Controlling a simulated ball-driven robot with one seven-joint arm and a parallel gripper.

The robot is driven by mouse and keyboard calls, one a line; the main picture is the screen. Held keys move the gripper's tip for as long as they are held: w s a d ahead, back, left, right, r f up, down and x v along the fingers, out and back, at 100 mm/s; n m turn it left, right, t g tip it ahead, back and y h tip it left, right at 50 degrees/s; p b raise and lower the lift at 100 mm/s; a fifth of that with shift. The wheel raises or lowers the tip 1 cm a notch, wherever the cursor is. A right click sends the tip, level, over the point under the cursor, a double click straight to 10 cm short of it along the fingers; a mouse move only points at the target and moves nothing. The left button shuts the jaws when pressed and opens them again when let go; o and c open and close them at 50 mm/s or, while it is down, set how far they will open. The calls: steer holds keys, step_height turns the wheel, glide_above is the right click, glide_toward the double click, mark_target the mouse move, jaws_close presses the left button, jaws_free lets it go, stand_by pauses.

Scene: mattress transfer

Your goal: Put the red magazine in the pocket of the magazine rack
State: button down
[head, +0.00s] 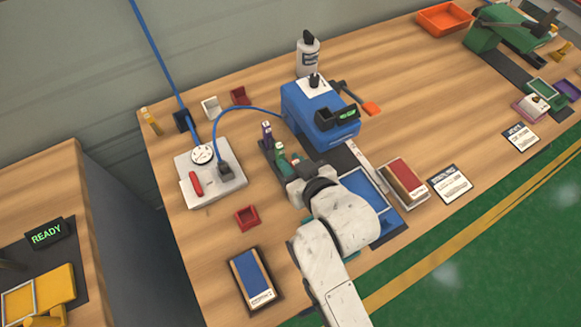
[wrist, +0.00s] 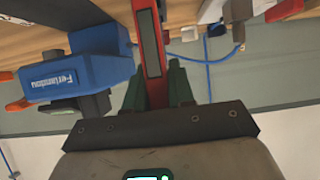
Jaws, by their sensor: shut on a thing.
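A long red magazine with a dark strip (wrist: 148,45) stands between the green fingers of my gripper (wrist: 157,88) in the wrist view. My gripper is shut on it. In the head view my gripper (head: 290,168) is over the bench left of the blue machine, and it mostly hides the magazine. I cannot tell which pocket is free, nor whether the magazine touches the rack.
The blue machine (head: 318,112) with an orange-handled lever stands close by on the right; it also shows in the wrist view (wrist: 80,72). A grey plate (head: 213,172) with a blue cable lies left.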

steer(key=shift+w+a+f, duration=0.25)
steer(key=shift+w+f, duration=0.2)
steer(key=shift+f, duration=0.1)
steer(key=shift+w+f+p, duration=0.15)
steer(key=shift+f, duration=0.8)
steer(key=shift+w+f+p, duration=0.1)
steer(key=shift+f+p, duration=0.05)
steer(key=shift+f, duration=0.75)
steer(key=shift+f, duration=0.1)
steer(key=c, duration=1)
jaws_free()
steer(key=shift+o, duration=0.2)
steer(key=shift+s, duration=0.1)
steer(key=v, duration=1.2)
